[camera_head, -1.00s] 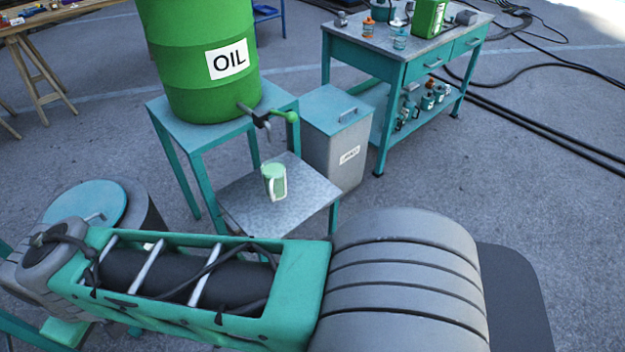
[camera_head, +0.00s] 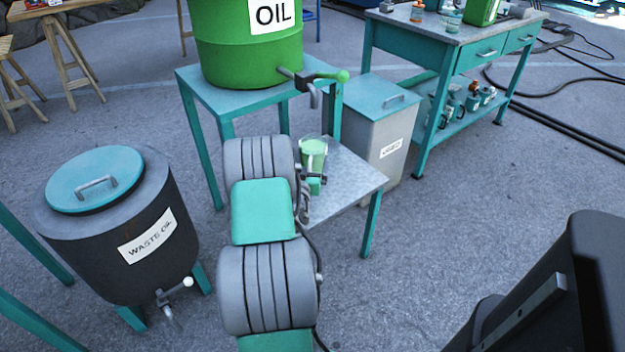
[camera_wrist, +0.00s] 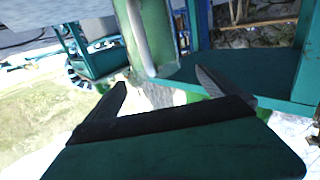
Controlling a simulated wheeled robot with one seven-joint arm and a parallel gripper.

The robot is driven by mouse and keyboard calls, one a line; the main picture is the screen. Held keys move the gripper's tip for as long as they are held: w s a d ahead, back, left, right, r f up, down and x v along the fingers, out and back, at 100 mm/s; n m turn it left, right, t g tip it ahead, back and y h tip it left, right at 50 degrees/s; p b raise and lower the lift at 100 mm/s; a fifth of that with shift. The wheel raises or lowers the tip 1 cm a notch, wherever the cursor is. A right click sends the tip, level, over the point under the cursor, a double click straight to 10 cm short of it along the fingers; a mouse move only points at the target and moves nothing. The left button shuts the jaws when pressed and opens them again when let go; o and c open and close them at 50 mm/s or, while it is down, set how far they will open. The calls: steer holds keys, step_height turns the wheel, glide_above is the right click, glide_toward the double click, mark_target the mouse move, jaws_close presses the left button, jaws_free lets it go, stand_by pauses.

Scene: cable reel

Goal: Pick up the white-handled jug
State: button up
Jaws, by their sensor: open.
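The jug (camera_head: 313,155) is pale green and stands upright on the grey metal low shelf (camera_head: 345,172) below the oil drum's tap. Its white handle is hidden behind my arm and gripper in the head view. In the wrist view the green jug (camera_wrist: 158,28) and its white handle (camera_wrist: 136,32) show upright just beyond my fingertips. My gripper (camera_wrist: 161,77) is open, with its two dark fingers spread apart and nothing clearly between them. In the head view my arm mostly covers the gripper, close to the jug's near side. Contact cannot be told.
The green oil drum (camera_head: 246,48) with its tap (camera_head: 315,78) stands above and left of the jug. A grey bin with a teal lid (camera_head: 375,95) is right of the shelf. A waste oil drum (camera_head: 120,235) stands at the left.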

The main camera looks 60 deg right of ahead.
mark_target(311, 152)
steer(key=x, duration=0.5)
steer(key=s+p+x, duration=0.1)
steer(key=x, duration=0.1)
steer(key=shift+w+d+r, duration=0.1)
steer(key=shift+d+r, duration=0.05)
steer(key=shift+d, duration=0.2)
steer(key=shift+w+d, duration=0.15)
steer(key=shift+d, duration=0.05)
steer(key=c, duration=1.9)
steer(key=shift+r, duration=0.2)
steer(key=shift+c, duration=0.6)
steer(key=shift+r, duration=0.2)
